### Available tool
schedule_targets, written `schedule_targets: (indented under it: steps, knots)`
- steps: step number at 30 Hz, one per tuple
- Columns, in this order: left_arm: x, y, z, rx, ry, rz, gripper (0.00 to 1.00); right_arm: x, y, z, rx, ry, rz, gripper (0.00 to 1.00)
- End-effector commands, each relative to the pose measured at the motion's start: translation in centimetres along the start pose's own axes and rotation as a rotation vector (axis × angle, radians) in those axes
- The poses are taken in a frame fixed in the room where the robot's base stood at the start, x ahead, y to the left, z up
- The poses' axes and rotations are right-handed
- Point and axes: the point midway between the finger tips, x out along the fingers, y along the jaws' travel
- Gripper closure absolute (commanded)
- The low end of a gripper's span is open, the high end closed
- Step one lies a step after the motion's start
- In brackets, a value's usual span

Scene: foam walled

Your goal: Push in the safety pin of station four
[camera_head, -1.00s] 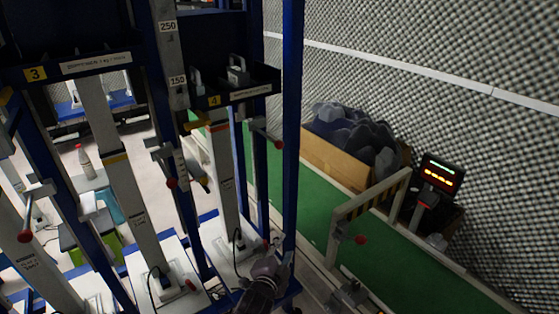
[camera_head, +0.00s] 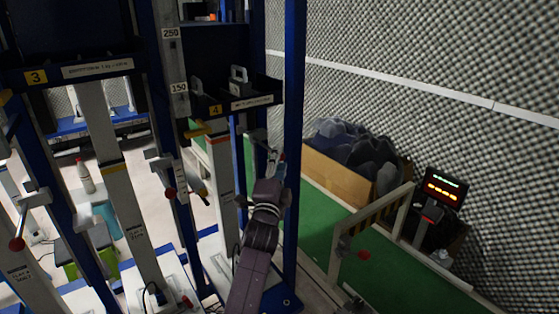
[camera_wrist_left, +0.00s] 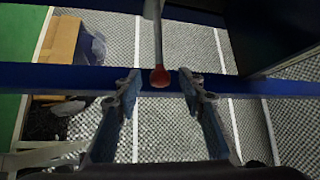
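Station four's yellow "4" label (camera_head: 215,110) is on the dark shelf at the top of its column. Below it, the grey rod of the safety pin (camera_head: 256,136) sticks out near the blue post. Its red ball end is hidden by my gripper in the head view. In the left wrist view the red ball (camera_wrist_left: 160,77) hangs at the end of its rod, between and just beyond the fingertips. My left gripper (camera_head: 277,158) is raised beside this pin. It is open in the left wrist view (camera_wrist_left: 158,84), with a gap on each side of the ball. My right gripper is not in view.
A blue upright (camera_head: 294,150) stands close to the right of my left gripper. A brown box of dark lumps (camera_head: 345,165), a barrier (camera_head: 372,228) and a lit display (camera_head: 443,190) are right.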

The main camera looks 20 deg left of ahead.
Motion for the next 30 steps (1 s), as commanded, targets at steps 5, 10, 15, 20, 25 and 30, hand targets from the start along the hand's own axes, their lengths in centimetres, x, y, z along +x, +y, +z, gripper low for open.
schedule_targets:
  steps: [5,10,15,20,25,30]
  knots:
    - [0.78,0.01,-0.06,-0.001,0.001,0.000,0.63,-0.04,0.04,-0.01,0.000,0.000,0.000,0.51]
    - [0.81,0.03,-0.04,-0.001,0.001,0.000,0.63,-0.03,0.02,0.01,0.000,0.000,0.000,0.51]
    - [0.79,0.04,-0.04,-0.001,0.001,0.001,0.74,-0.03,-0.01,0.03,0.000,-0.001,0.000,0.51]
    - [0.78,0.05,-0.04,-0.001,0.001,0.001,0.92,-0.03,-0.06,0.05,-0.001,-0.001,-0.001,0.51]
    - [0.78,0.07,-0.03,-0.001,0.001,0.001,1.00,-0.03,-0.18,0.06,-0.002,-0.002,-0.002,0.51]
    - [0.77,0.09,-0.02,-0.001,0.001,0.001,1.00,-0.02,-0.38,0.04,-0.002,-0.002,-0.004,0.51]
